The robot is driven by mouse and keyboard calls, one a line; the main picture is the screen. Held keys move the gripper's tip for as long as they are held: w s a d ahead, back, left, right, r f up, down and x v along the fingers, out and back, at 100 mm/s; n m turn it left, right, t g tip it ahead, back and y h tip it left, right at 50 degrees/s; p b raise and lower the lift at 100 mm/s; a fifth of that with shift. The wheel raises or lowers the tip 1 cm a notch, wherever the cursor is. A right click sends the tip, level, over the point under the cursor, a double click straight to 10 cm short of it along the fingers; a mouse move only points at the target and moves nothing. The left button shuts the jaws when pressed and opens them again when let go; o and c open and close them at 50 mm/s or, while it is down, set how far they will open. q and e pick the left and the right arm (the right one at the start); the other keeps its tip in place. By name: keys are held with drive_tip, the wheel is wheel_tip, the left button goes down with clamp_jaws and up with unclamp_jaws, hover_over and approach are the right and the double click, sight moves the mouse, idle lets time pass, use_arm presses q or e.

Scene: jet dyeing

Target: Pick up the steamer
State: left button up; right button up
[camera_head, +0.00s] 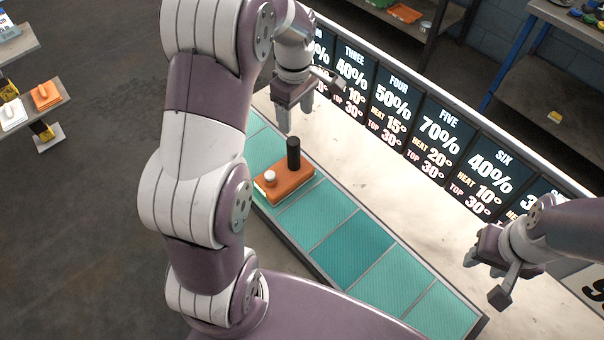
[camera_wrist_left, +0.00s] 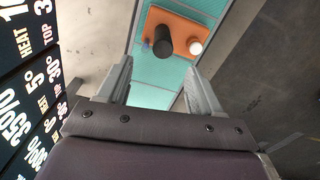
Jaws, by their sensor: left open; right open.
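The steamer is an orange block (camera_head: 285,184) with an upright black cylinder and a small white knob on top. It lies on the teal paneled strip. In the left wrist view the steamer (camera_wrist_left: 181,27) is beyond the fingertips, with the black cylinder and white knob facing the camera. My left gripper (camera_head: 296,112) is open and empty, above and behind the steamer, apart from it. Its two fingers also show in the left wrist view (camera_wrist_left: 157,82). My right gripper (camera_head: 484,278) is open and empty at the right, over the white table, far from the steamer.
The teal strip (camera_head: 352,247) is divided into several panels, bare in front of the steamer. Black signs with numbers (camera_head: 437,142) stand along the back of the white table (camera_head: 440,225). Shelves stand at the back right and small side shelves (camera_head: 66,90) at the left.

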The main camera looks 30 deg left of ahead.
use_arm(q)
hover_over(293, 140)
wheel_tip(293, 140, down, 4)
drive_tip(key=shift+a+f+p, duration=0.1)
drive_tip(key=shift+p, duration=0.25)
drive_tip(key=shift+w+d+f, duration=0.2)
drive_tip(key=shift+f, duration=0.4)
drive_tip(key=shift+w+d+f, duration=0.15)
drive_tip(key=shift+d+f, duration=0.05)
drive_tip(key=shift+f, duration=0.4)
drive_tip(key=f, duration=0.1)
drive_tip(key=f+p, duration=0.1)
drive_tip(key=f, duration=0.1)
drive_tip(key=s+f+p, duration=0.1)
drive_tip(key=f, duration=0.1)
drive_tip(key=shift+a, duration=0.35)
drive_tip(key=shift+f, duration=0.2)
drive_tip(key=shift+w+d, duration=0.15)
drive_tip(key=shift+c, duration=0.6)
drive_tip(key=c, duration=1)
clamp_jaws()
use_arm(e)
wheel_tip(293, 140, up, 3)
drive_tip(key=shift+w+a+r, duration=0.1)
use_arm(q)
drive_tip(key=shift+r, duration=0.15)
